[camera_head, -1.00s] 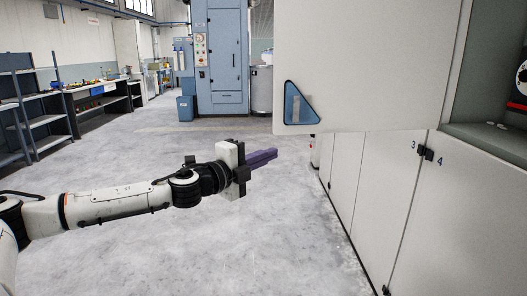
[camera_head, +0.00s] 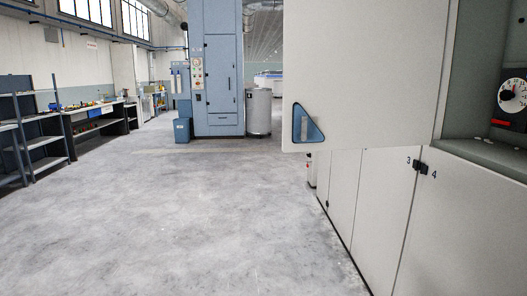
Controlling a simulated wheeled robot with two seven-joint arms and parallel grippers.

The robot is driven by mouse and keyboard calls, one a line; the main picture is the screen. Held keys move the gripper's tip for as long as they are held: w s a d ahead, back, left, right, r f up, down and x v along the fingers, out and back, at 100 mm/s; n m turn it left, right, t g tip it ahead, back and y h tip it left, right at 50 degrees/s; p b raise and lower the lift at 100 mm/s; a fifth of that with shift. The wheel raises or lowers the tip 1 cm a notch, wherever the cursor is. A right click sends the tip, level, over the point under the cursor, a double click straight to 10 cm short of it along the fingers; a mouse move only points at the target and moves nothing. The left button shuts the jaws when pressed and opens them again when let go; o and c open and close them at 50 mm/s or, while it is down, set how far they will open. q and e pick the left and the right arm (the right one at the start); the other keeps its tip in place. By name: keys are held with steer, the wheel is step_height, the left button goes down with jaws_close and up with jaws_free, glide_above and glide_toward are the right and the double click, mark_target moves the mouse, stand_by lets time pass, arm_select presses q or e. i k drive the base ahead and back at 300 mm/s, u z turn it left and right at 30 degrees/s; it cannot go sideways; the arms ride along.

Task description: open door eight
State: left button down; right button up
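On the right stands a long row of white cabinet panels. An upper white door (camera_head: 365,75) stands swung out, with a blue triangular handle recess (camera_head: 307,124) at its lower left corner. No number eight is legible on it. Below, lower doors carry the numbers 3 and 4 beside a black latch (camera_head: 416,167); door 4 (camera_head: 455,230) is at the right edge and door 3 (camera_head: 385,205) is left of it. These lower doors look shut. Neither of my grippers is in view.
An open recess at far right holds a round white dial (camera_head: 513,95) above a grey-green ledge (camera_head: 490,155). A blue machine cabinet (camera_head: 218,70) and grey drum (camera_head: 258,112) stand at the back. Shelves (camera_head: 40,140) line the left. The grey floor (camera_head: 180,220) between is clear.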

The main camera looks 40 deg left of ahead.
mark_target(364, 74)
steer(key=u, duration=1.5)
steer(key=i, duration=1.15)
